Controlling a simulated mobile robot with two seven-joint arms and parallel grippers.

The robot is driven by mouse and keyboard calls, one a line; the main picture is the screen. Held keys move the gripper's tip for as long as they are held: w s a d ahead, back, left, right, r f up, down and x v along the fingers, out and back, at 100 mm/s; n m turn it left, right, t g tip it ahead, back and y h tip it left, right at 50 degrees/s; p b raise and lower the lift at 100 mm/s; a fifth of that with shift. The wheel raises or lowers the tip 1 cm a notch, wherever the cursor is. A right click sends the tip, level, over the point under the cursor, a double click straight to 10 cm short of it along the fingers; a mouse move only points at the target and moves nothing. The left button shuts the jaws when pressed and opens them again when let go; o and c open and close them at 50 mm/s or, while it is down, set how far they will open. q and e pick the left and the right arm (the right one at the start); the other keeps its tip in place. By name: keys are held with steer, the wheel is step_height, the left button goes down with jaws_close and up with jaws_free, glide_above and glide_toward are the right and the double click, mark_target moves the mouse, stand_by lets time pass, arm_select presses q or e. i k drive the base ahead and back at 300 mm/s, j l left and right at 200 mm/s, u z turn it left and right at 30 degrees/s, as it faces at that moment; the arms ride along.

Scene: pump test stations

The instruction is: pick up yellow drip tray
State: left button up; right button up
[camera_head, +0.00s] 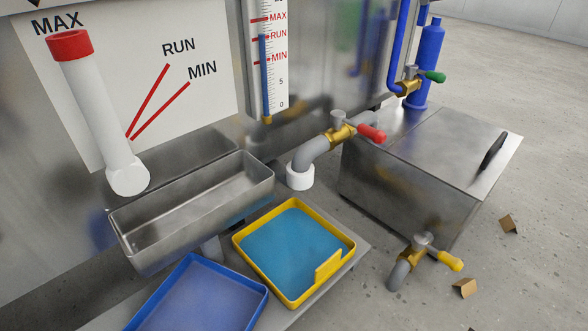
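The yellow drip tray (342,244) lies flat on a grey shelf or bench in the lower middle of the head view. It is square, with a yellow rim and a raised yellow tab at its front right side. Its inside is blue, and I cannot tell whether that is liquid or a lining. It stands right of a blue tray and is fully visible. Neither of my grippers shows in the head view.
A blue tray (262,297) lies to the left, cut by the lower edge. A steel trough (190,246) hangs behind it. A grey pipe with a red-handled valve (372,133) ends above the yellow tray's back. A steel box (440,150) and a yellow-handled valve (450,261) stand right.

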mark_target(293, 249)
steer(key=i+l+u, duration=0.25)
steer(key=u, duration=0.15)
steer(key=i+l+u, duration=0.15)
steer(key=l+u, duration=0.2)
